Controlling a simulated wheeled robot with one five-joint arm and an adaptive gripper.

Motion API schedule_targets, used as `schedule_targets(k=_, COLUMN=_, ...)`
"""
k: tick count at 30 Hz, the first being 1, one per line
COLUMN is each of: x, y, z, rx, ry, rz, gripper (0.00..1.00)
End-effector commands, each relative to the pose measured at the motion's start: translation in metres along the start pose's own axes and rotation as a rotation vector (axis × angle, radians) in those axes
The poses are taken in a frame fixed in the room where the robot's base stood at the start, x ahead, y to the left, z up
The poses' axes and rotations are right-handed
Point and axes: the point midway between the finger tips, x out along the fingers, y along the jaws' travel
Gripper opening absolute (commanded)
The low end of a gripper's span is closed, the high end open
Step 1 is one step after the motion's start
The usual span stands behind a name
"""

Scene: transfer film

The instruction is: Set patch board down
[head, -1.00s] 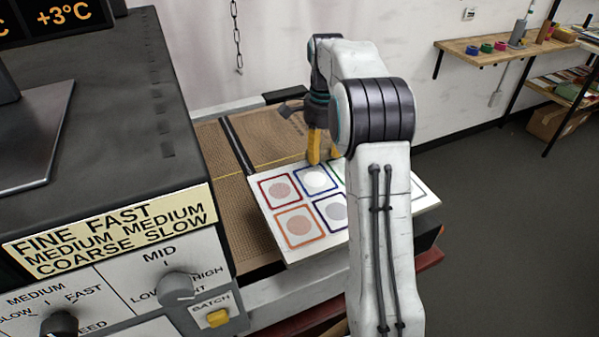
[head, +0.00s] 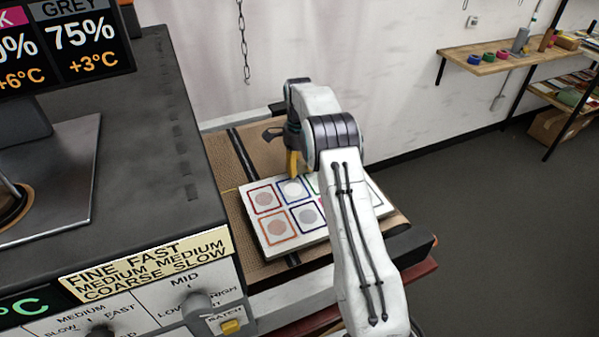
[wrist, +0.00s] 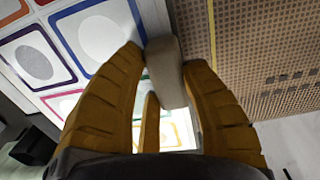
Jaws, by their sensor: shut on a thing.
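The patch board (head: 247,206) is a flat white panel with coloured square outlines around pale discs. In the head view it is over the brown mesh belt (head: 265,160), and my arm hides its right part. I cannot tell whether its underside touches the belt. My gripper (head: 292,172) is at the board's far edge with its yellow fingers pointing down. In the wrist view my gripper (wrist: 164,65) is shut with a grey-beige block between the fingers at the edge of the patch board (wrist: 65,80). The belt (wrist: 265,50) shows beyond that edge.
A dark machine (head: 130,130) with knobs, labels and a display stands close at the left of the belt. A chain (head: 243,45) hangs behind. A wooden wall shelf (head: 490,55) with coloured rolls is at the back right. Open floor lies right of the belt.

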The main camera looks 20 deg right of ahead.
Motion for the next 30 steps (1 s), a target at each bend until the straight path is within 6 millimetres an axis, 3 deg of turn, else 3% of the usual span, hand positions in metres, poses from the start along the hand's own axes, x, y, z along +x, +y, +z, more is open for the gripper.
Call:
schedule_targets(k=8, x=0.005, y=-0.001, z=0.000, rx=0.000, ry=-0.001, rz=0.003, gripper=0.05)
schedule_targets(k=18, x=0.036, y=-0.001, z=0.000, rx=0.000, ry=0.000, rz=0.000, gripper=0.05)
schedule_targets(k=27, x=0.040, y=-0.002, z=0.000, rx=0.000, ry=0.000, rz=0.000, gripper=0.05)
schedule_targets(k=28, x=0.042, y=-0.001, z=0.000, rx=0.000, ry=0.000, rz=0.001, gripper=0.43)
schedule_targets(k=30, x=0.042, y=-0.001, z=0.000, rx=0.000, ry=0.000, rz=0.001, gripper=0.50)
